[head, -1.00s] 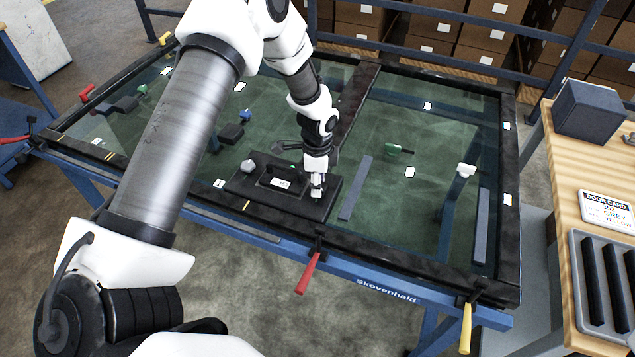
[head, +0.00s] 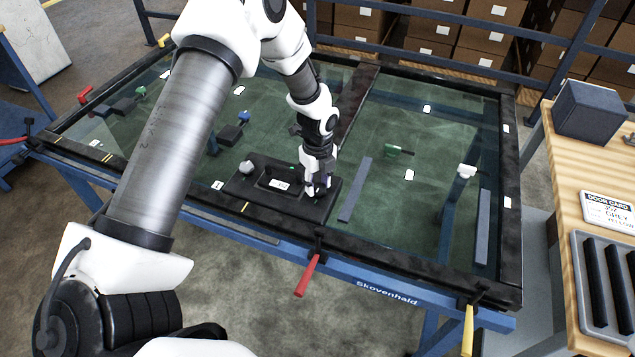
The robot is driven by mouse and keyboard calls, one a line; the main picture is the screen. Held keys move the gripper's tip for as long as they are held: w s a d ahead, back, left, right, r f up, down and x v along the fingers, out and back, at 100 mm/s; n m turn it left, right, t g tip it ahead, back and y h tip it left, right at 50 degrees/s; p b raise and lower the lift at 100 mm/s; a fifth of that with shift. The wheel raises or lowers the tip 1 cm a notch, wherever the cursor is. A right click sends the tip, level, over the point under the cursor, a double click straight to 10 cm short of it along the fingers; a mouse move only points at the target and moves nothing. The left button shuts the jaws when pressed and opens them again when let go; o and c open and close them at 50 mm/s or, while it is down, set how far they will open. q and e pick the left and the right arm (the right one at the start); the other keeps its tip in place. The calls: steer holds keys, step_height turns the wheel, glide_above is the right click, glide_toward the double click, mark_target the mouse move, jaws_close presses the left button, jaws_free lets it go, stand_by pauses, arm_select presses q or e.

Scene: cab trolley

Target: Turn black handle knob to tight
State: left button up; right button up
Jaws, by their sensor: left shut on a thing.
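A black base plate (head: 238,188) lies on the dark green glass panel near its front edge. It carries a raised black handle block with a white label (head: 279,185) and a pale grey knob (head: 247,167) at its left end. My left gripper (head: 317,190) points down at the plate's right end. Its fingers are shut on what appears to be the black handle knob, which they mostly hide. I cannot read the knob's angle or any tight mark. My right gripper is not in view.
The panel's black frame (head: 509,200) rests on a blue stand. Red (head: 307,275) and yellow (head: 467,330) clamp handles stick out in front. Blue (head: 234,131) and green (head: 397,151) handled pieces sit on the glass. A wooden bench (head: 562,170) stands at right.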

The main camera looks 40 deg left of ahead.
mark_target(318, 186)
arm_select(q)
steer(key=shift+s+f+m, duration=0.1)
steer(key=shift+s+m, duration=0.05)
steer(key=shift+m, duration=0.25)
steer(key=o, duration=1.1)
steer(key=shift+o, duration=0.2)
steer(key=shift+r, duration=0.35)
step_height(318, 186, up, 11)
steer(key=shift+r, duration=0.2)
